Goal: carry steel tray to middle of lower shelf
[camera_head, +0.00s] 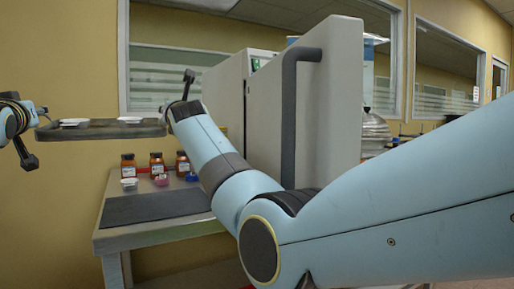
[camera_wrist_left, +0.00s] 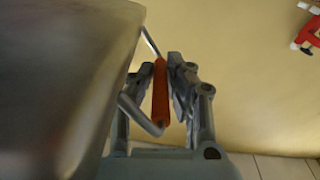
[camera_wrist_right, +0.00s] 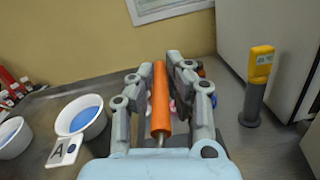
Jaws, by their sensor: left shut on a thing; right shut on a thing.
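The steel tray (camera_head: 100,131) is held up level in the head view, above and behind the bench, with white dishes (camera_head: 75,121) on it. My left gripper (camera_head: 38,122) is at its left end. In the left wrist view its fingers (camera_wrist_left: 168,95) are shut on an orange handle (camera_wrist_left: 160,92), beside the tray's grey metal (camera_wrist_left: 60,80). My right gripper (camera_head: 176,108) is at the right end. In the right wrist view its fingers (camera_wrist_right: 160,100) are shut on another orange handle (camera_wrist_right: 160,98). A white dish with blue content (camera_wrist_right: 82,118) and a tab marked A shows there. The lower shelf cannot be made out.
A grey bench (camera_head: 165,232) with a dark mat (camera_head: 155,206) stands below. Several brown jars (camera_head: 157,164) and small items stand on it. A large light-grey door (camera_head: 335,100) with a dark handle (camera_head: 290,110) stands open to the right. A yellow-topped post (camera_wrist_right: 257,75) is right of my right gripper.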

